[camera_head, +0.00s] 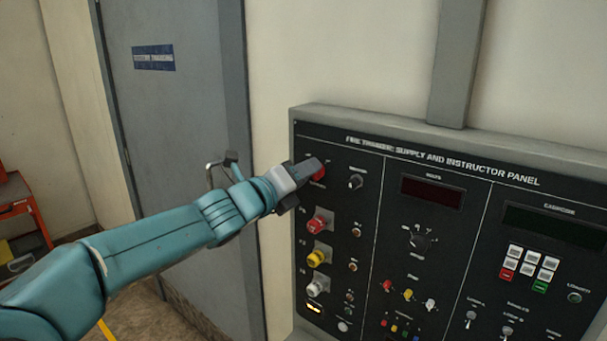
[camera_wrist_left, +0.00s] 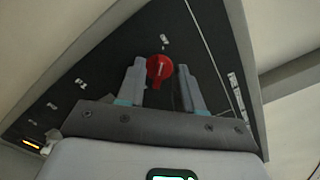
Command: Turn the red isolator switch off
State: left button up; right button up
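The red isolator switch (camera_head: 320,172) is a round red knob at the upper left of the black instructor panel (camera_head: 365,240). In the head view my left gripper (camera_head: 308,170) is at the switch and covers part of it. In the left wrist view the switch (camera_wrist_left: 160,68) shows a white mark pointing roughly up the picture. My left gripper's two fingers (camera_wrist_left: 162,85) stand apart on either side of the knob, with gaps visible. Whether the fingertips reach past the knob's face I cannot tell. My right gripper is not in view.
Below the switch are red (camera_head: 319,222), yellow (camera_head: 318,257) and white (camera_head: 317,287) connectors standing out from the panel. A small black knob (camera_head: 355,182) is just right of the switch. A grey door with a handle (camera_head: 222,165) is at left.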

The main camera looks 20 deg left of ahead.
pick_arm(q)
jog(key=shift+d+f, duration=0.1)
jog(key=shift+f, duration=0.05)
jog(key=b+v, duration=0.1)
jog(key=v, duration=1.5)
jog(key=shift+b, duration=0.3)
jog(key=shift+s, duration=0.2)
